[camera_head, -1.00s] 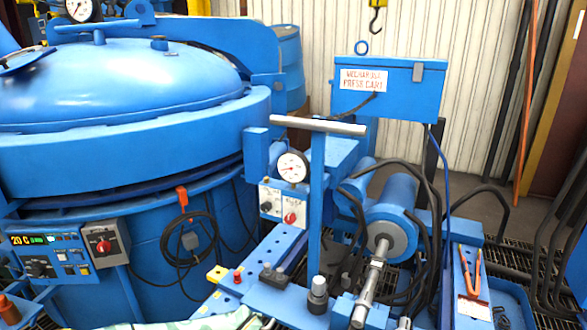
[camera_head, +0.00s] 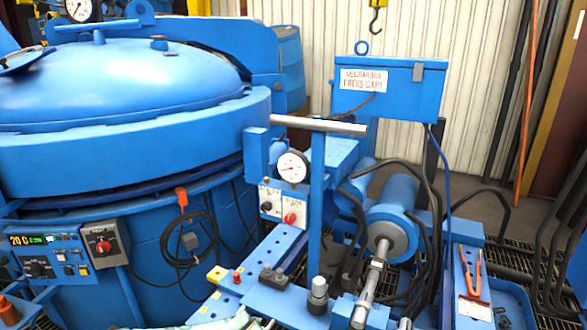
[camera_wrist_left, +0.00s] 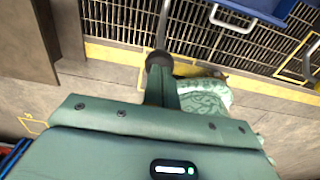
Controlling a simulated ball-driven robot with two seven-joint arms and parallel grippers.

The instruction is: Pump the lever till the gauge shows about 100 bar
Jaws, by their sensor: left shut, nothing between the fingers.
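The likely pump lever is a blue upright post (camera_head: 316,190) with a grey crossbar (camera_head: 318,125), standing upright on the blue press cart in the head view. The white round gauge (camera_head: 292,167) is just left of the post; its needle and figures are too small to read surely. In the left wrist view my left gripper (camera_wrist_left: 159,66) is shut and empty, pointing over the floor. The lever is not in that view. Neither gripper shows in the head view, and nothing touches the lever there.
A large blue lidded furnace vessel (camera_head: 120,80) fills the left. A control panel (camera_head: 48,256) is on its front. A hook (camera_head: 376,18) hangs above.

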